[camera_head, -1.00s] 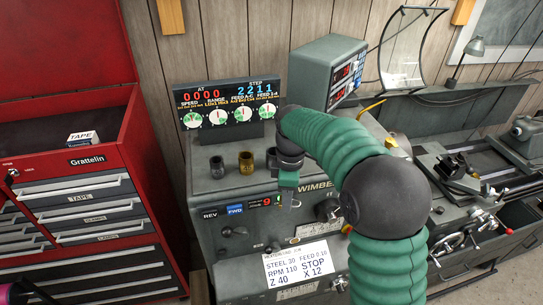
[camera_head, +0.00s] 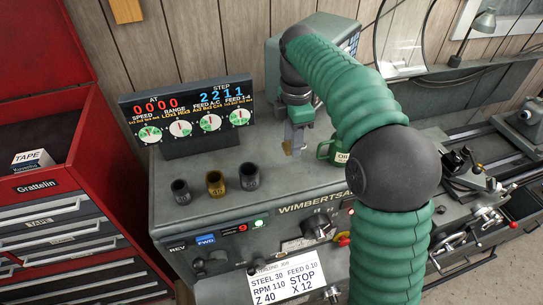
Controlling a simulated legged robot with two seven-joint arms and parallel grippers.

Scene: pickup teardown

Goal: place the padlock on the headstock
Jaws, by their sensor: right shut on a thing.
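The headstock (camera_head: 285,185) is the flat grey-green top of the lathe, in the middle of the head view. My right gripper (camera_head: 296,142) points down over its rear part, left of the green oil can. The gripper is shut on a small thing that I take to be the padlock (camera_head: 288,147). Only a small brassy and grey piece of it shows at the fingertips, and the fingers hide the rest. I cannot tell whether it touches the headstock. My left gripper is not in view.
Three cup-like sockets, dark, brass (camera_head: 217,183) and grey, stand on the headstock's front left. A dial display (camera_head: 190,120) stands behind them. The green oil can (camera_head: 335,148) is close to my right gripper. A red tool chest (camera_head: 45,185) is at left.

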